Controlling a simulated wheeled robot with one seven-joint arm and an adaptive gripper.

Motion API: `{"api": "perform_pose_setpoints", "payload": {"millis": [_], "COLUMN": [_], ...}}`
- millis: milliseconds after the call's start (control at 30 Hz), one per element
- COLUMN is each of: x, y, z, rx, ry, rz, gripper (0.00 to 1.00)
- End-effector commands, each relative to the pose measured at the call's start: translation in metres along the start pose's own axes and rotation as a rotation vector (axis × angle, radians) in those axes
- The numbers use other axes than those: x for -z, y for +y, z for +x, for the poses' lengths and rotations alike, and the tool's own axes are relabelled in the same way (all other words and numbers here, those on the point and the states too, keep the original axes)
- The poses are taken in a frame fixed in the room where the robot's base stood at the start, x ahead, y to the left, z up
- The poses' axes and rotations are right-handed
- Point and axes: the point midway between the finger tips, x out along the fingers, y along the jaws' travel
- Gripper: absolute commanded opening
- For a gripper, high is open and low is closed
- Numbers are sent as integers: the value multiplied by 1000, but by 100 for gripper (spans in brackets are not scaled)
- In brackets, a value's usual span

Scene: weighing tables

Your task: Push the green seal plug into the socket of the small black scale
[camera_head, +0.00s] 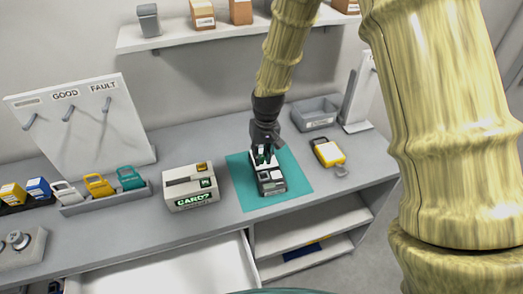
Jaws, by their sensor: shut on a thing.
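My gripper (263,155) points down over the back part of the small black scale (272,188) and is shut on the green seal plug (267,158). Only a little green of the plug shows between the dark fingers. The scale has a black body with pale parts on top and stands on a teal mat (293,167). The socket is hidden by the gripper, and I cannot tell whether the plug touches the scale.
A white box marked "CARD?" (190,188) stands left of the mat. A yellow device (328,153) and a grey bin (314,114) are on the right. Coloured padlock-like pieces (99,185) stand in a tray at left. An open drawer (170,272) juts out at the front.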

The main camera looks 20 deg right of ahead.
Motion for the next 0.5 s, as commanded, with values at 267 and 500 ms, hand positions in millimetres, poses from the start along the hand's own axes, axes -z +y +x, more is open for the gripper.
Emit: {"api": "perform_pose_setpoints", "payload": {"millis": [267,500], "x": [-4,-5], "y": [10,10], "z": [17,35], "rx": [0,0], "ry": [-1,-1], "rz": [13,12], "gripper": [10,10]}}
